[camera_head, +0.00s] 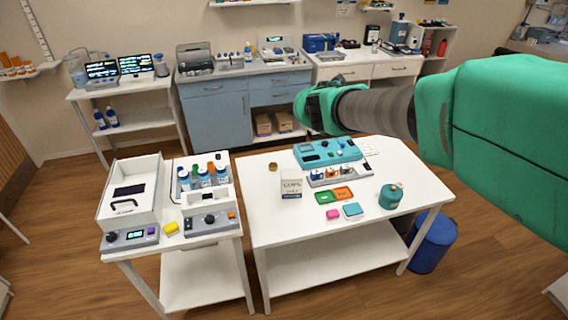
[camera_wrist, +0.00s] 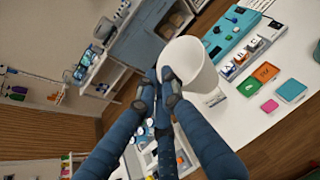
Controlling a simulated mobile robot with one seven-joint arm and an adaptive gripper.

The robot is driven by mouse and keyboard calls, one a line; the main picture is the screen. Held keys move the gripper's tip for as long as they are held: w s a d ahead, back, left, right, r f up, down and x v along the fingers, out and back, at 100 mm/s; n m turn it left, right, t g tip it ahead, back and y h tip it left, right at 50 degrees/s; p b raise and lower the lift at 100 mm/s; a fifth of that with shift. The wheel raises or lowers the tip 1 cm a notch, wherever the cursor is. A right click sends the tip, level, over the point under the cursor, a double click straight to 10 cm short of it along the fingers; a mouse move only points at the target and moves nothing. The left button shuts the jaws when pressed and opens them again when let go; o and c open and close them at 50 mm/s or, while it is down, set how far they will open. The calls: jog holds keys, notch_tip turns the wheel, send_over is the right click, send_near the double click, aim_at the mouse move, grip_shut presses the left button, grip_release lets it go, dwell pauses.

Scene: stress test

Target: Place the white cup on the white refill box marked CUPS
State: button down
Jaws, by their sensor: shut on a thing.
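The white cup (camera_wrist: 190,66) is in my gripper (camera_wrist: 168,88) in the wrist view, with the fingertips shut on its side wall. In the head view my gripper (camera_head: 318,106) is raised above the back of the white table, and I cannot make out the cup there. The white refill box marked CUPS (camera_head: 291,187) stands on the left part of that table, with dark print on its front. My gripper is above and behind the box, apart from it. In the wrist view the cup hides much of the box's area.
A small brown jar (camera_head: 273,166) stands behind the box. The table's front left is bare.

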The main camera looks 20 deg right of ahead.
jog(key=shift+s+a+n+y, duration=0.15)
jog(key=shift+n+y, duration=0.15)
jog(key=shift+y, duration=0.1)
jog(key=shift+s+a+n+y, duration=1.05)
jog(key=shift+s+n+y, duration=0.55)
jog(key=shift+s+y, duration=0.3)
notch_tip(320, 180, down, 25)
jog(key=shift+f+g+b, duration=0.15)
jog(key=shift+g+b, duration=0.15)
jog(key=shift+w, duration=0.2)
jog(key=w+f, duration=0.1)
jog(key=w, duration=1.4)
jog(key=shift+w+d+f+b, duration=0.25)
jog(key=shift+w+d+b, duration=0.05)
jog(key=shift+w+b, duration=0.15)
jog(key=shift+s, duration=0.1)
jog(key=shift+f+b, duration=0.4)
jog(key=shift+f, duration=1.35)
jog(key=shift+f, duration=0.1)
